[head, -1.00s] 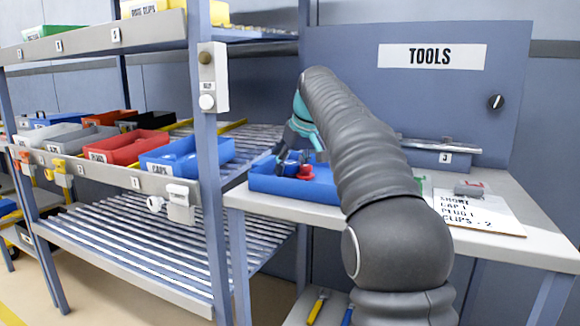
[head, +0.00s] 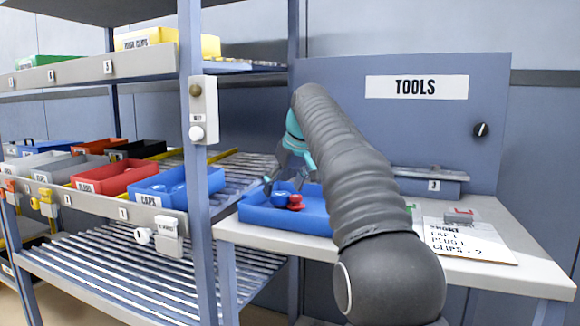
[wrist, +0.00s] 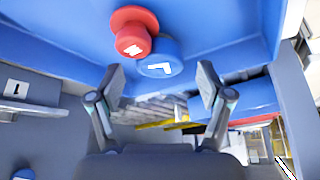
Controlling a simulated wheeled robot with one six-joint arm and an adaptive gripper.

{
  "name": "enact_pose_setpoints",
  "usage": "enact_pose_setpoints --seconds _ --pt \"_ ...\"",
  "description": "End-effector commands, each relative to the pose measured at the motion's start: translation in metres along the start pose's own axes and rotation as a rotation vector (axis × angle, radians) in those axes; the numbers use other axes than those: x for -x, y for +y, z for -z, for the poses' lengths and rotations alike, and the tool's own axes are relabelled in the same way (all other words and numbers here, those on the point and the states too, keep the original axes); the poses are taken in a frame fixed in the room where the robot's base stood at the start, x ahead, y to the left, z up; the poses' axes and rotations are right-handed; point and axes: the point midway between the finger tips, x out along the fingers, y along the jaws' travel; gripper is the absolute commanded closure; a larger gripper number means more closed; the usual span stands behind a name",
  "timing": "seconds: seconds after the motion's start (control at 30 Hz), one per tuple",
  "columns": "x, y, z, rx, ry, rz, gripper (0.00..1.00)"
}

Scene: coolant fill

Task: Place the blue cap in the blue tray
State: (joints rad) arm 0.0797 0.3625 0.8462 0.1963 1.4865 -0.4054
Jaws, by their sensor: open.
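The blue cap (head: 282,189) is in the blue tray (head: 258,214) on the workbench, beside a red plug (head: 296,202). In the wrist view the blue cap (wrist: 160,60) shows a white mark on its face and touches or partly overlaps the red plug (wrist: 133,28); I cannot tell which. My gripper (wrist: 158,78) is open, its two fingers spread on either side just short of the cap, with nothing between them. In the head view my gripper (head: 288,176) is over the tray's left part, and my arm hides the tray's right part.
A shelf rack stands on the left with a blue caps bin (head: 178,188) and a red plugs bin (head: 112,178). The rack post (head: 198,240) stands near the bench's left end. A paper list (head: 462,240) lies on the bench's right side, before the tools panel (head: 416,87).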

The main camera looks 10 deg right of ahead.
Motion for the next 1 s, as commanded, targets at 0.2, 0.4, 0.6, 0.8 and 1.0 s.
enact_pose_setpoints --seconds 0.2,0.4,0.6,0.8,1.0 --pt "0.045 0.001 0.001 -0.001 0.002 -0.001 0.22" --pt "0.07 0.001 0.001 0.0 0.001 0.0 0.22" --pt "0.084 0.001 0.0 -0.001 0.001 -0.001 0.22" --pt "0.088 0.001 0.0 -0.001 0.0 -0.001 0.22" --pt "0.088 0.0 -0.001 -0.001 0.0 -0.001 0.22"
